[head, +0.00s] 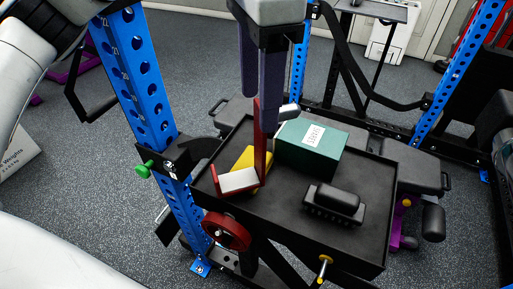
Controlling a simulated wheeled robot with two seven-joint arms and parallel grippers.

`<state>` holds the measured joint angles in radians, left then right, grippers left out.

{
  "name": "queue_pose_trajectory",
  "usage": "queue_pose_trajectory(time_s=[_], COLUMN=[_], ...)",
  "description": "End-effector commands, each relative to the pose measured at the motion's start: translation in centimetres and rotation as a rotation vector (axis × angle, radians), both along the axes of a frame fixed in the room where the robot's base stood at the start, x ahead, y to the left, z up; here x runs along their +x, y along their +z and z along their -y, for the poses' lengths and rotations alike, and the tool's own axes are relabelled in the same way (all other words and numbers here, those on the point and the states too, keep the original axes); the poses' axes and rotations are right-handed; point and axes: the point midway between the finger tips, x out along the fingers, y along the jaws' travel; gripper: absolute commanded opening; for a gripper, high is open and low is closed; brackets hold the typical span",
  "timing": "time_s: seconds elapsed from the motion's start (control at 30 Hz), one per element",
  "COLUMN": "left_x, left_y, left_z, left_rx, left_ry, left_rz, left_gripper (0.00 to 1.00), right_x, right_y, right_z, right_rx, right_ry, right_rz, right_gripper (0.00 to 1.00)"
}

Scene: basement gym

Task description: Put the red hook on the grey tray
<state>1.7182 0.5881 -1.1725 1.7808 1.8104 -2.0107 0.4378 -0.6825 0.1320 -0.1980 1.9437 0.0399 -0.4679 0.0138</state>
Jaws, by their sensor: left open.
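The red hook (262,165) is an upright red plate with a pale shelf and a short red lip at its lower left. It stands at the left end of the dark grey tray (275,228), inside the rim as seen from here, and looks to rest on it; the exact contact at its foot is hard to see. My left gripper (260,122) comes down from the top with its dark fingers open. The fingertips are around or just beside the top of the red plate. My right gripper is not in view.
A yellow object (252,157) lies behind the hook. A green box (310,150) with a white label and a black brush-like object (334,203) are also on the tray. A blue rack post (140,85) stands left of it. The tray's front middle is bare.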

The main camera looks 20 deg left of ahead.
Motion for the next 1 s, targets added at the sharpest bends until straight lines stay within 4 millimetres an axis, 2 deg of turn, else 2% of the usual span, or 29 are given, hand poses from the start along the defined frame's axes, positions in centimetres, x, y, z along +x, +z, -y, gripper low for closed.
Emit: queue_pose_trajectory(time_s=[0.03, 0.1, 0.33, 0.6, 0.83, 0.87, 1.0], left_x=[0.0, 0.0, 0.0, -0.2, -0.2, -0.2, -0.2], left_y=[-1.0, -1.6, -3.0, -6.8, -7.1, -7.1, -7.1], left_z=[0.0, 0.0, 0.1, 0.3, 0.3, 0.3, 0.3], left_rx=[-0.001, -0.001, -0.001, -0.001, -0.002, -0.002, -0.002], left_ry=[-0.001, 0.000, 0.001, 0.000, 0.000, 0.000, 0.000], left_rz=[-0.001, 0.000, 0.001, 0.002, 0.003, 0.003, 0.003], left_gripper=[0.56, 0.56, 0.56, 0.56, 0.56, 0.55, 0.31], right_x=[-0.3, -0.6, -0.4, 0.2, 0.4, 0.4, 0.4], right_y=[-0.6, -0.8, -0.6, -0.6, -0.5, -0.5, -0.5], right_z=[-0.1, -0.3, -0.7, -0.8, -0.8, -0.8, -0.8], right_rx=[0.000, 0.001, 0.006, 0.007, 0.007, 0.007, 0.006], right_ry=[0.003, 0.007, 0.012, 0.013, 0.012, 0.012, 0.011], right_rz=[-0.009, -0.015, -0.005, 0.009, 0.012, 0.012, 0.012], right_gripper=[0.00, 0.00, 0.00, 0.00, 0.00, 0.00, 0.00])
